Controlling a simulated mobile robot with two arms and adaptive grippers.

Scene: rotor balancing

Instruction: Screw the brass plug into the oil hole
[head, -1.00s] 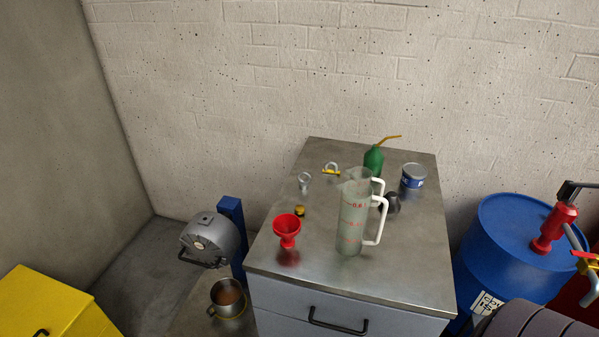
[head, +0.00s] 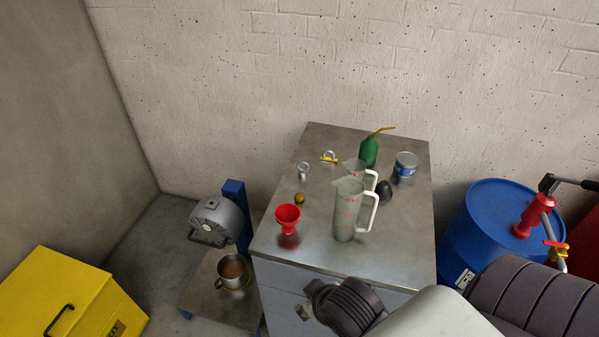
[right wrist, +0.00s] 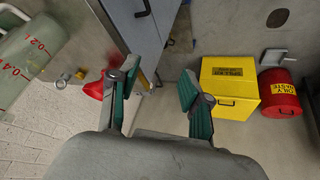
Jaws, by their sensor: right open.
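The brass plug looks to be the small dark-gold piece (head: 299,198) on the metal cabinet top, behind the red funnel. The grey round housing (head: 215,221) stands on a blue post left of the cabinet. It has a pale round face, but I cannot make out an oil hole at this size. My right arm reaches in from the lower right, in front of the cabinet's drawers. In the right wrist view my right gripper (right wrist: 160,90) is open, with nothing between its teal-padded fingers. My left gripper is out of view.
The cabinet top (head: 270,240) holds a red funnel (head: 288,215), clear measuring jugs (head: 347,215), a green oil can (head: 369,152) and a blue-labelled tin (head: 405,165). A metal mug of brown liquid (head: 232,270) sits below the housing. A yellow box (head: 62,300) and blue drum (head: 490,225) flank the area.

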